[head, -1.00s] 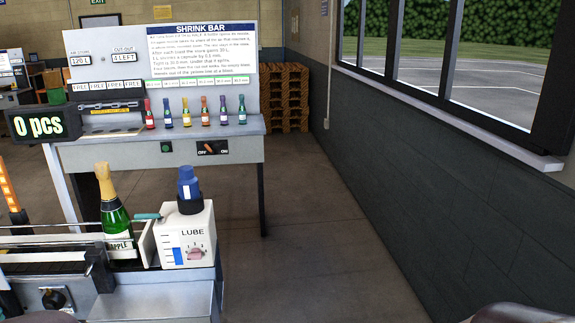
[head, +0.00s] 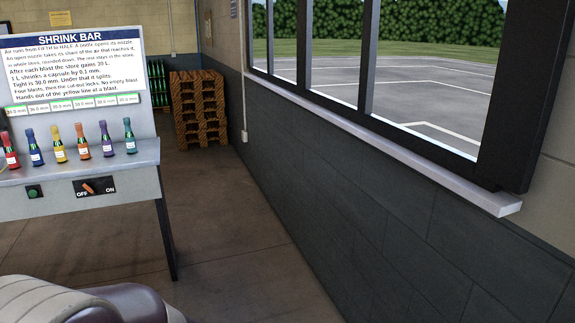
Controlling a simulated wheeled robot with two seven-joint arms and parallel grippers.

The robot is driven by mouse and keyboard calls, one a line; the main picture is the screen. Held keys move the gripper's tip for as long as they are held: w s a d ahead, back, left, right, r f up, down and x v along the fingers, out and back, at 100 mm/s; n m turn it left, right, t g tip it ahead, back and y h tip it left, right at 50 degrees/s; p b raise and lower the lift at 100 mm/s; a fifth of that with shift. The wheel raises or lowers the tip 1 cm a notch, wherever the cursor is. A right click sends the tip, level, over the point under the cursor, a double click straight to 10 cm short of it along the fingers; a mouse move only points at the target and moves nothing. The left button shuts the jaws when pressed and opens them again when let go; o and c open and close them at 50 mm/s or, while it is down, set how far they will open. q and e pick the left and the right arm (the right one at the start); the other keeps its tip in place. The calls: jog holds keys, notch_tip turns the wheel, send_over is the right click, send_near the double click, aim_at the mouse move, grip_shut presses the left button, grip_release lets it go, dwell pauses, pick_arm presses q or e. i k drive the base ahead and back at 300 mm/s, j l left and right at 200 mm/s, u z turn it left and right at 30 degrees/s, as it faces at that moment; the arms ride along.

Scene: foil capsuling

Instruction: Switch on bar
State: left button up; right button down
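The shrink bar (head: 110,180) is a grey bench at the left, cut off by the picture's left edge. Its front carries a dark rotary switch (head: 96,187) marked OFF on the left and ON on the right. The switch's small orange lever (head: 88,186) looks tilted to the OFF side, but it is small. A green button (head: 34,192) sits left of the switch. A sign headed SHRINK BAR (head: 75,65) stands above the bench. Neither gripper is in view; a pale and purple rounded part of mine fills the bottom left.
Several small coloured bottles (head: 82,141) stand in a row on the bench. Wooden pallets (head: 200,110) are stacked behind it, with green bottles (head: 160,90) beside them. A dark wall (head: 330,210) with a window sill (head: 400,145) runs along the right. The floor between is clear.

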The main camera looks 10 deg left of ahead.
aim_at(95, 192)
jog(key=i+j+u, duration=0.2)
jog(key=i+u, duration=0.25)
jog(key=i, duration=0.25)
jog(key=i+u, duration=0.45)
jog(key=i, duration=0.2)
jog(key=i+l+u, duration=0.3)
jog(key=i+u, duration=0.15)
jog(key=i, duration=0.2)
jog(key=i+j+u, duration=0.2)
jog(key=i+u, duration=0.15)
jog(key=i, duration=0.15)
jog(key=i+j+u, duration=0.1)
jog(key=i+u, duration=0.25)
jog(key=i, duration=0.2)
jog(key=i+l+u, duration=0.1)
jog(key=i+u, duration=0.25)
jog(key=i, duration=0.15)
jog(key=i+j, duration=0.25)
jog(key=i+j+z, duration=0.15)
jog(key=i+j, duration=0.15)
jog(key=j, duration=0.15)
jog(key=i+j, duration=0.25)
jog(key=j, duration=0.15)
jog(key=i+j+z, duration=0.15)
jog(key=j, duration=0.25)
jog(key=i, duration=0.1)
